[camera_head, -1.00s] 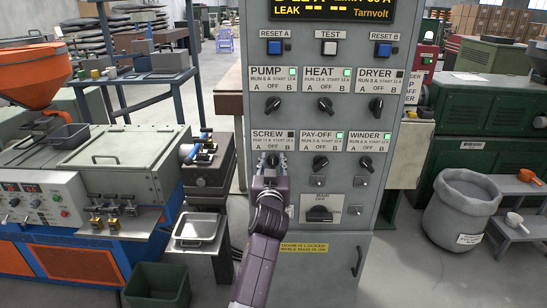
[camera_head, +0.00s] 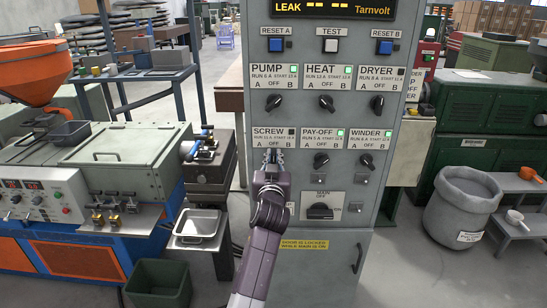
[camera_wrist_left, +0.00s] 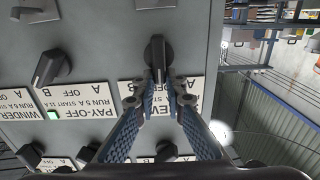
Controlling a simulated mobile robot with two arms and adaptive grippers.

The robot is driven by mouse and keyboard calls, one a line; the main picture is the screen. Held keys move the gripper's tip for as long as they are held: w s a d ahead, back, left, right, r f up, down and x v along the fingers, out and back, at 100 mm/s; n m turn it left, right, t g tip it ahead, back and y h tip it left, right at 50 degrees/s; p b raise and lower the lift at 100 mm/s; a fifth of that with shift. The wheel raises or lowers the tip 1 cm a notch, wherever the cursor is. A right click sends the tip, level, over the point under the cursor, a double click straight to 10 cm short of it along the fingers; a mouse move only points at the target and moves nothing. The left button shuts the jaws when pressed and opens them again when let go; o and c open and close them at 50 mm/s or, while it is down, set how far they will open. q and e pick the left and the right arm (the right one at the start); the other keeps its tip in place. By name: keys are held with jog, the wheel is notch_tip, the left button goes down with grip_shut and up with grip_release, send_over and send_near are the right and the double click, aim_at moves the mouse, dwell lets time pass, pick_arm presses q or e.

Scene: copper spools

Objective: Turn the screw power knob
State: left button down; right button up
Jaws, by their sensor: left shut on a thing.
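The black screw power knob (camera_head: 272,154) is on the grey control panel, under the SCREW label (camera_head: 272,134). Its pointer looks about upright, toward OFF. The lamp by that label is dark. My left gripper (camera_head: 272,160) reaches it from below and is shut on the knob, hiding most of it in the head view. The left wrist view, turned upside down, shows the knob (camera_wrist_left: 157,58) between the blue-padded fingers (camera_wrist_left: 158,92). My right gripper is not in view.
The pay-off knob (camera_head: 320,160) is just right of the screw knob, with the winder knob (camera_head: 366,160) beyond. The pump knob (camera_head: 274,103) is above. The main switch (camera_head: 320,211) is lower right.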

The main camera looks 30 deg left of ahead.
pick_arm(q)
jog(key=m, duration=0.3)
jog(key=d+m+p, duration=0.1)
jog(key=m, duration=0.2)
jog(key=w+f+m, duration=0.1)
jog(key=m, duration=0.1)
jog(key=shift+d+m, duration=0.3)
jog(key=shift+m, duration=0.1)
dwell(0.4)
jog(key=c, duration=2)
grip_release()
